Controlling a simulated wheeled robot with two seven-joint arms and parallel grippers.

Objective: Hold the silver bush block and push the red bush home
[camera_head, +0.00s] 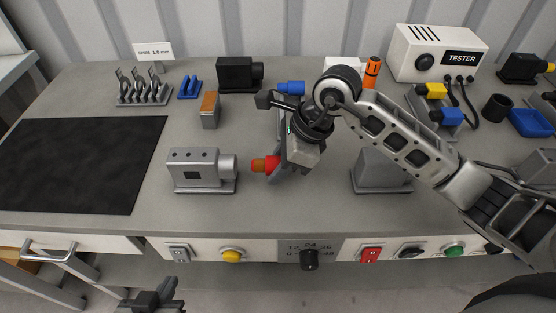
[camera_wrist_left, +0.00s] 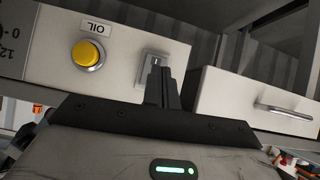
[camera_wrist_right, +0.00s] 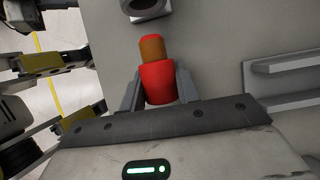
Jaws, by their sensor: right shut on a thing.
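The silver bush block (camera_head: 195,172) stands on the bench, with its round barrel facing right. My right gripper (camera_head: 277,166) is shut on the red bush (camera_head: 271,164) to the right of the block. The bush's orange-brown end points left at the barrel, with a gap between them. In the right wrist view the red bush (camera_wrist_right: 158,82) sits between both fingers, and the barrel's round mouth (camera_wrist_right: 146,8) is partly cut off above it. My left gripper (camera_head: 155,298) is low in front of the bench, away from the block; in its wrist view the fingers (camera_wrist_left: 162,85) are together and empty.
A grey stand (camera_head: 378,172) is to the right of my right gripper. A black mat (camera_head: 75,165) lies left of the block. An orange-topped block (camera_head: 210,110) and a black motor-like unit (camera_head: 238,73) stand behind. The front panel has a yellow button (camera_head: 232,256).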

